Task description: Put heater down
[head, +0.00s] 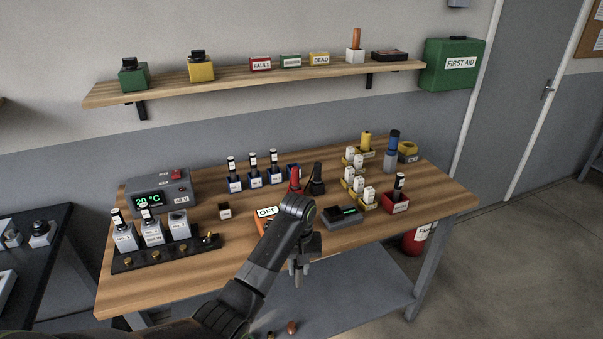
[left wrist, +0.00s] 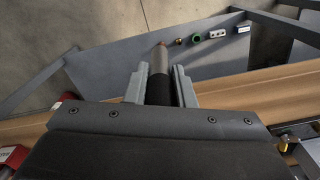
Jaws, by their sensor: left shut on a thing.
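My left gripper (head: 299,268) hangs at the front edge of the wooden table, left of the dark flat device. In the left wrist view, the left gripper (left wrist: 160,88) is shut on a slim rod, apparently the heater (left wrist: 158,62). It has a black grip between the fingers and a grey shaft with a brownish tip. The rod points away from the wrist, over the grey lower shelf, and touches nothing that I can see. In the head view it is mostly hidden by the gripper. My right gripper is not in view.
On the table (head: 445,203) are a controller (head: 160,194) reading 20 °C, a black rack (head: 125,264) with grey blocks, an OFF sign (head: 267,212), a dark flat device (head: 343,216) and a red box (head: 394,204). Small items lie on the lower shelf (left wrist: 110,65).

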